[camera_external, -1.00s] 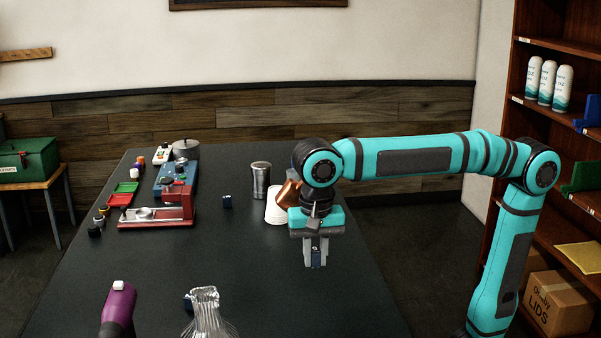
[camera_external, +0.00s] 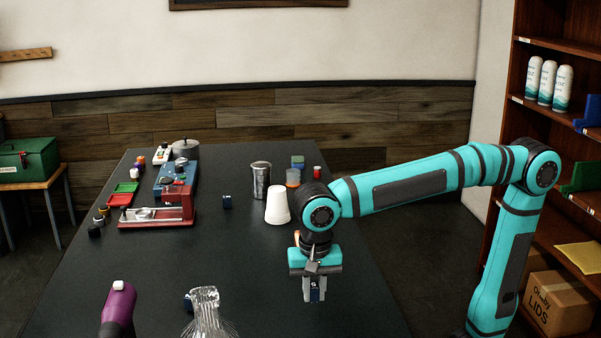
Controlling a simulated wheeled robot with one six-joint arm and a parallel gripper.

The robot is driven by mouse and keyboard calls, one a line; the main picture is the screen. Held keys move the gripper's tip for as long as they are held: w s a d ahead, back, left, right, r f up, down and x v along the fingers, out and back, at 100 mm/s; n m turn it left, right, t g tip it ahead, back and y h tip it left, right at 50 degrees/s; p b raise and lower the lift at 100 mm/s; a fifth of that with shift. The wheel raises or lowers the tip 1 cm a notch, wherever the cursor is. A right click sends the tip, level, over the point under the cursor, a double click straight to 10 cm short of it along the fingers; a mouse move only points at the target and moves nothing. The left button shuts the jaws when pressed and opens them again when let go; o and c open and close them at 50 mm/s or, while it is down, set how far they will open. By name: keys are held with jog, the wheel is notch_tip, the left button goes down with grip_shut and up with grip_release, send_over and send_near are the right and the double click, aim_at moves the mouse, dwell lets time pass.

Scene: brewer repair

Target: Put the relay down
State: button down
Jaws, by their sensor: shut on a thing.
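My gripper (camera_external: 314,291) points straight down over the right front part of the black table (camera_external: 245,265). It is shut on the relay (camera_external: 315,294), a small dark blue block that shows between its fingers. The relay is low, near the tabletop; I cannot tell whether it touches the table. Another small dark blue block (camera_external: 227,201) stands on the table at the middle. A further dark blue block (camera_external: 188,302) is partly hidden behind the glass carafe.
The glass carafe (camera_external: 206,315) and a purple handled tool (camera_external: 118,310) stand at the front. A red machine (camera_external: 160,208) is at left.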

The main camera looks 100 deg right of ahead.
aim_at(314, 301)
jog(key=shift+f, duration=1.85)
jog(key=shift+f, duration=0.1)
jog(key=c, duration=1.3)
grip_release()
notch_tip(314, 301, up, 12)
jog(key=shift+r, duration=0.15)
